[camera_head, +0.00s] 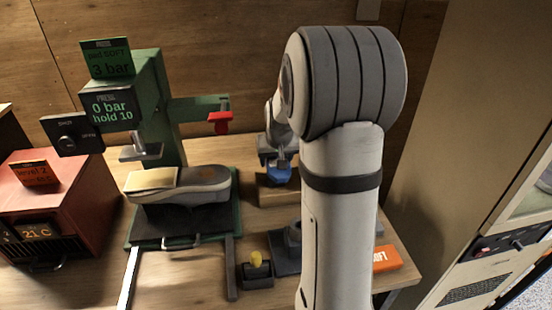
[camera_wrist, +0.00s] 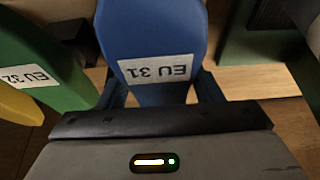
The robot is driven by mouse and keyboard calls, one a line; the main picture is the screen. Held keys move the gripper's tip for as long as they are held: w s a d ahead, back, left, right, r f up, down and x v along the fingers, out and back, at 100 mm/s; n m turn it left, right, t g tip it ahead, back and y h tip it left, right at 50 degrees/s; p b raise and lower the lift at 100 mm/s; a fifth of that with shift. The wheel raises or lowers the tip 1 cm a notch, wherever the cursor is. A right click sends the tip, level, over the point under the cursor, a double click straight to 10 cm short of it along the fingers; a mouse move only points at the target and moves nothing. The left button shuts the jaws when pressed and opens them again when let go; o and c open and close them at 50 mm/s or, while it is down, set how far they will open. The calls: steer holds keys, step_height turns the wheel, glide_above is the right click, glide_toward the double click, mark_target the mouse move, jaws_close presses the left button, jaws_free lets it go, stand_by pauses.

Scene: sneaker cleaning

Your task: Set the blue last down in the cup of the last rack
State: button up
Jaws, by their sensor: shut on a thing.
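The blue last (camera_wrist: 150,35) fills the top middle of the wrist view, with a white label reading EU 31 upside down. It also shows as a small blue patch in the head view (camera_head: 279,174). My gripper (camera_head: 277,160) is shut on it, with one dark finger on each side in the wrist view (camera_wrist: 162,92). A wooden block (camera_head: 283,193), which may be the last rack, shows just below the blue last in the head view. I cannot tell whether the last touches it, and no cup is clearly visible.
A green last (camera_wrist: 45,60) labelled EU 32 and a yellow one (camera_wrist: 15,105) are close on the left in the wrist view. An orange box (camera_head: 388,259) lies at the right table edge.

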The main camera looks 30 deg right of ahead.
steer(key=shift+f, duration=0.25)
steer(key=o, duration=1)
steer(key=v, duration=0.7)
steer(key=shift+s+r+b, duration=0.2)
steer(key=shift+r+b, duration=0.1)
steer(key=shift+r, duration=0.05)
steer(key=shift+a, duration=0.1)
steer(key=s+a+n, duration=0.1)
steer(key=s+a, duration=0.4)
steer(key=s, duration=0.2)
steer(key=s+a+f+n+g, duration=0.1)
steer(key=s+a, duration=0.4)
steer(key=s, duration=0.2)
steer(key=s+a+n+y, duration=0.1)
steer(key=s+a, duration=0.3)
steer(key=s, duration=0.4)
steer(key=shift+a+f+g, duration=0.2)
steer(key=shift+a+g, duration=0.2)
steer(key=shift+s+a+f, duration=0.1)
steer(key=shift+s+f, duration=0.05)
steer(key=shift+s, duration=0.3)
